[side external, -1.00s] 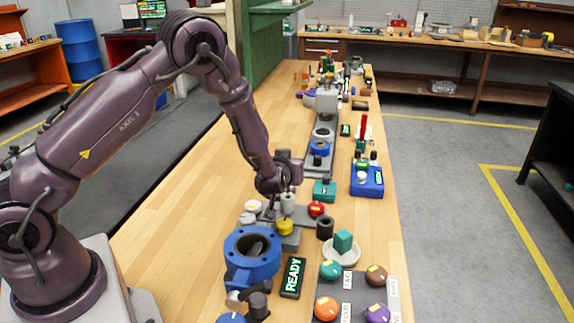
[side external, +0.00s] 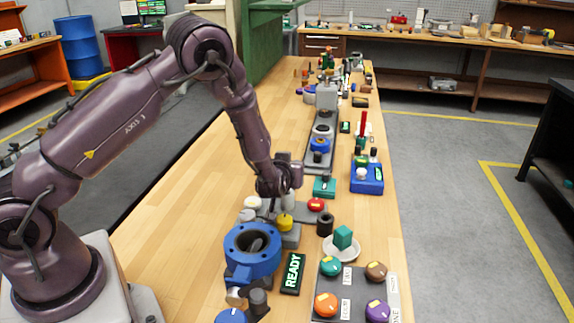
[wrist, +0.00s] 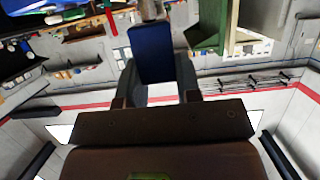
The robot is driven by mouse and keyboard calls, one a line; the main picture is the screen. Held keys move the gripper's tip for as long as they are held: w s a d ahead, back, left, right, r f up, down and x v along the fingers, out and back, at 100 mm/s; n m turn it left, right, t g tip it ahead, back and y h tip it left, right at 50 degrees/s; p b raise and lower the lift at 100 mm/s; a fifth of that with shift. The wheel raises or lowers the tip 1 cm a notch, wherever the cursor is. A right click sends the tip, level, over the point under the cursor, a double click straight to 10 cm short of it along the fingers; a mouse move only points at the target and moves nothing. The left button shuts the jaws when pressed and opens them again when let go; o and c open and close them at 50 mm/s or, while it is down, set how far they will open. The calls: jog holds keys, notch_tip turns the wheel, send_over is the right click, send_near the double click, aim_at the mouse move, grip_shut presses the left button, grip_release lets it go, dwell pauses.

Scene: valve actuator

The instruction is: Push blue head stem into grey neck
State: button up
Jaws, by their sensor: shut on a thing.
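My gripper (side external: 286,188) points down over the bench. In the wrist view its two grey fingers (wrist: 157,78) are closed on a blue block-like piece, likely the blue head (wrist: 152,52). A grey cylindrical end, likely its stem (wrist: 147,10), shows beyond it. In the side view a pale grey cylinder (side external: 288,200) stands under the fingers; I cannot tell whether it is the stem or the neck. The blue head is hidden there by the gripper. The grey neck cannot be made out for certain, nor any contact with the stem.
A yellow knob (side external: 285,223) on a grey block stands just in front of the gripper. A blue flanged body (side external: 252,250) is nearer the camera. Bench at left is clear.

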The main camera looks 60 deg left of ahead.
jog(key=shift+f, duration=0.5)
jog(key=shift+r, duration=0.1)
jog(key=shift+r, duration=1)
jog(key=shift+f, duration=1.1)
dwell(0.8)
jog(key=o, duration=1)
jog(key=shift+o, duration=0.2)
